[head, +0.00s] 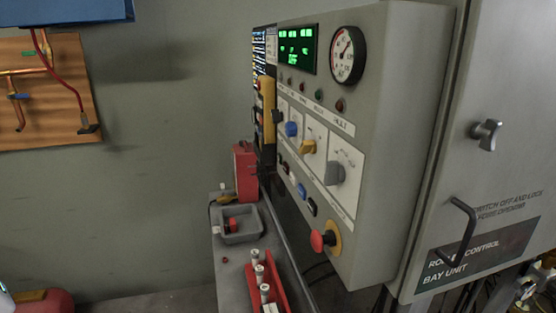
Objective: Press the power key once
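A grey control panel (375,140) fills the middle of the head view, seen at a steep angle. A slanted row of small keys runs along its lower front, among them a blue key (301,190) and a dark key (311,207). Their labels are too small to read, so I cannot tell which one is the power key. Above them are a blue knob (291,129), a yellow knob (307,147) and a grey knob (334,173). A green-lit display (297,49) at the top is on. My gripper is not in view.
A red mushroom button (317,241) sticks out at the panel's lower corner. A grey cabinet door (500,75) with a dark handle (462,230) stands at right. Below the panel, a narrow ledge holds a grey tray (257,237), a red rack (281,285) and a red box (244,170).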

